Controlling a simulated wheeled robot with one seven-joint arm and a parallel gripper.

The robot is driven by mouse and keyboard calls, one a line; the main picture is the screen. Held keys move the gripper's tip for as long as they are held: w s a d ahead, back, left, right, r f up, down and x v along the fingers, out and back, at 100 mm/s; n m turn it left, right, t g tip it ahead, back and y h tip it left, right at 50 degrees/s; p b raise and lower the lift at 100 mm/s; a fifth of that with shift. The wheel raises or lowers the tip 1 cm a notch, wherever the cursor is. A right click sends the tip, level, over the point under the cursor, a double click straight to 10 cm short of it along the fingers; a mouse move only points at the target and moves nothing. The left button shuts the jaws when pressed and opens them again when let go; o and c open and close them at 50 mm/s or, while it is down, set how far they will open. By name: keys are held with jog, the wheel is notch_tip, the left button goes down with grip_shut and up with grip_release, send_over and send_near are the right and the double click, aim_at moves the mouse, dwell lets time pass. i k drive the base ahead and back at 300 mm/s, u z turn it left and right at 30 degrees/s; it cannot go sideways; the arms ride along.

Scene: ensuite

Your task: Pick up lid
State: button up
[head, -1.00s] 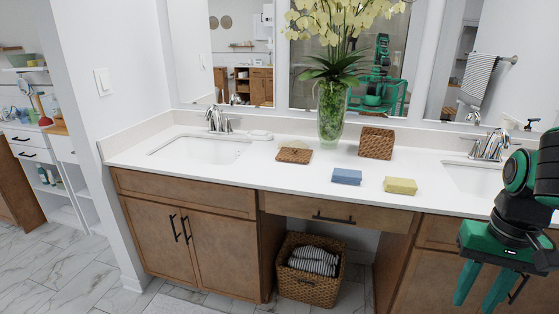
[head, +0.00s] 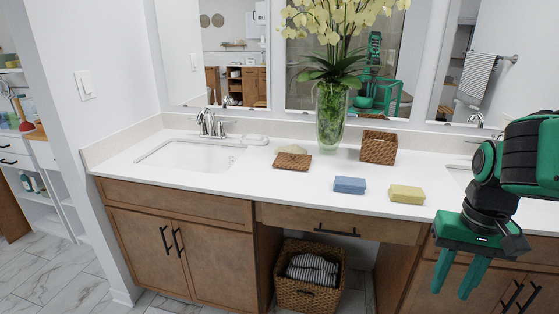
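A brown woven lid (head: 291,163) lies on the white counter, left of the flower vase. A pale rounded item (head: 293,150) shows at its back edge; I cannot tell whether they touch. A brown woven box (head: 379,147) stands to the right of the vase. My gripper (head: 451,287) points down in front of the counter at the lower right, well to the right of the lid. Its two green fingers are apart with nothing between them.
A glass vase of yellow flowers (head: 331,118) stands behind the lid. A blue sponge (head: 350,185) and a yellow sponge (head: 406,194) lie near the counter's front edge (head: 300,201). A sink (head: 190,156) is at left. A basket (head: 308,282) sits below.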

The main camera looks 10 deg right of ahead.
aim_at(296, 162)
jog(key=z, duration=0.05)
jog(key=i, duration=1.35)
jog(key=z, duration=0.05)
